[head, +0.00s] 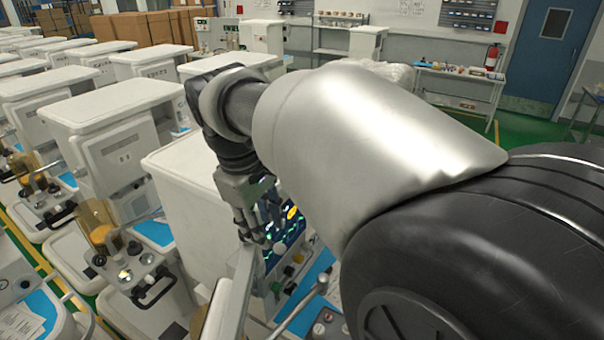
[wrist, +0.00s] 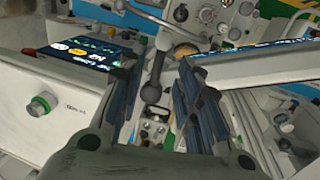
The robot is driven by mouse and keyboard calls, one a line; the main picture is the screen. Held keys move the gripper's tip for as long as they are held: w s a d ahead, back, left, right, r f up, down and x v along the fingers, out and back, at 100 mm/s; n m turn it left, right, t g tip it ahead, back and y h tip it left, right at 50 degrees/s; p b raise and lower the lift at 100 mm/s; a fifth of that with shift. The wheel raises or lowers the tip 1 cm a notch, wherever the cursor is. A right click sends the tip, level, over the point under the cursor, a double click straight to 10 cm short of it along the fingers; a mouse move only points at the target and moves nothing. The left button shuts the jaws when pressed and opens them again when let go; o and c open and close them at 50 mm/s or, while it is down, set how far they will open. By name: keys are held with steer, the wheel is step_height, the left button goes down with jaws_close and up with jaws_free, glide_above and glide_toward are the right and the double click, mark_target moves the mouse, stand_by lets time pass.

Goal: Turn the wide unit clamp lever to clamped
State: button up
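My gripper (head: 257,226) is in front of the cart with the lit monitor (head: 284,238), pointing down in the head view. In the wrist view, its two dark ribbed fingers stand apart, and my gripper (wrist: 162,62) is open. A dark lever with a round black knob (wrist: 151,93) shows in the gap between the fingers. It looks like the clamp lever, but I cannot tell for certain. No finger is clearly touching it. The lever is hard to make out in the head view behind my gripper. Its clamped or unclamped position is unclear.
The lit screen (wrist: 82,50) and a green-ringed knob (wrist: 40,104) lie left of the fingers. A pale panel (wrist: 262,62) lies close on the right. Other white carts (head: 113,115) crowd the left side. A pale metal rod (head: 303,301) juts up at the bottom.

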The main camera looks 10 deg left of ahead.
steer(key=shift+w+d+f, duration=0.1)
steer(key=shift+w+f, duration=0.1)
steer(key=shift+f, duration=0.75)
steer(key=shift+w+d+f, duration=0.1)
steer(key=shift+w+f, duration=0.1)
steer(key=shift+f, duration=0.75)
steer(key=shift+c, duration=0.2)
jaws_close()
